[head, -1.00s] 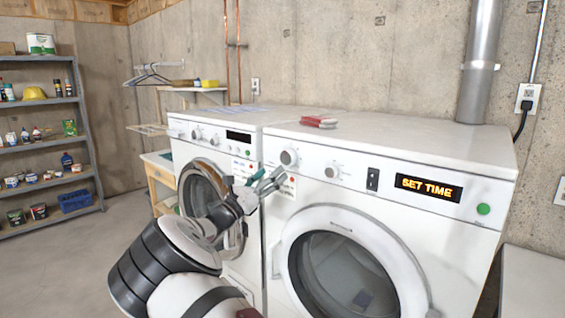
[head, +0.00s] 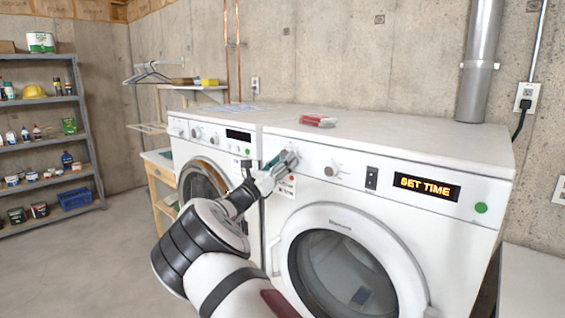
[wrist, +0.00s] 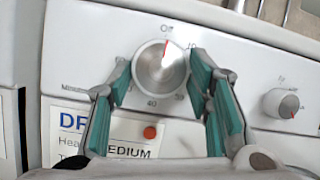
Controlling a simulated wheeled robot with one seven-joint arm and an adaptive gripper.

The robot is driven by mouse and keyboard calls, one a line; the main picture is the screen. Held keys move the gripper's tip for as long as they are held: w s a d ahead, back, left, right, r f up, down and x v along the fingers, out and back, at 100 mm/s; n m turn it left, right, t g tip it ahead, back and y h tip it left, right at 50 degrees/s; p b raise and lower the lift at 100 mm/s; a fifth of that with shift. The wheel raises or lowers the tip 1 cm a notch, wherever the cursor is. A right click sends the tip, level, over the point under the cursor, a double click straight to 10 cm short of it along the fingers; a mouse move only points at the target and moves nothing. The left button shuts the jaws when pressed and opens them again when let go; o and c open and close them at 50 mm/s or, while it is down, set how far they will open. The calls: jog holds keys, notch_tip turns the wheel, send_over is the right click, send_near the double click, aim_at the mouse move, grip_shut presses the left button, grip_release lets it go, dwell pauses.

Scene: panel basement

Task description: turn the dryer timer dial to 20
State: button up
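The timer dial (wrist: 162,66) is a round silver knob on the dryer's white front panel (head: 348,166). Its red pointer line is at the top, by the "Off" mark, in the wrist view. The marks 10 and 40 can be read around it; the finger pads and the knob hide others. My gripper (wrist: 163,85) is open, its teal-padded fingers on the left and right of the dial. I cannot tell whether the pads touch it. In the head view my gripper (head: 280,163) covers most of the dial. The dryer's display (head: 426,187) reads "SET TIME".
A smaller knob (wrist: 282,103) sits right of the dial; it also shows in the head view (head: 332,169). A black rocker switch (head: 371,178) and a green button (head: 481,208) are farther right. The washer (head: 215,150) stands to the left. A red-and-white item (head: 318,120) lies on the dryer top.

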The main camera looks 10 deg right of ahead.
jog(key=shift+w+m+b, duration=0.1)
jog(key=shift+m+b, duration=0.3)
jog(key=shift+m, duration=0.1)
jog(key=m+g+b, duration=0.2)
jog(key=m+b, duration=0.1)
jog(key=m, duration=0.1)
jog(key=m+g+h+b, duration=0.1)
jog(key=m+g+b, duration=0.1)
jog(key=m+b, duration=0.1)
jog(key=m+g+b, duration=0.2)
jog(key=m+b, duration=0.1)
jog(key=m, duration=0.1)
jog(key=shift+w+a+m+h, duration=0.2)
jog(key=shift+w+m+h, duration=0.1)
jog(key=shift+w, duration=0.05)
jog(key=shift+r+m+g+y+b, duration=0.15)
jog(key=shift+m+g+y+b, duration=0.3)
jog(key=shift+m+b, duration=0.85)
jog(key=shift+r+m+g+y+b, duration=0.2)
jog(key=shift+m+g+y+b, duration=0.25)
jog(key=shift+m, duration=1.45)
jog(key=shift+r+m+g+y+b, duration=0.15)
jog(key=shift+m+g+y+b, duration=0.25)
jog(key=shift+m+b, duration=0.95)
jog(key=shift+m, duration=0.35)
jog(key=o, duration=1.1)
jog(key=shift+o, duration=0.2)
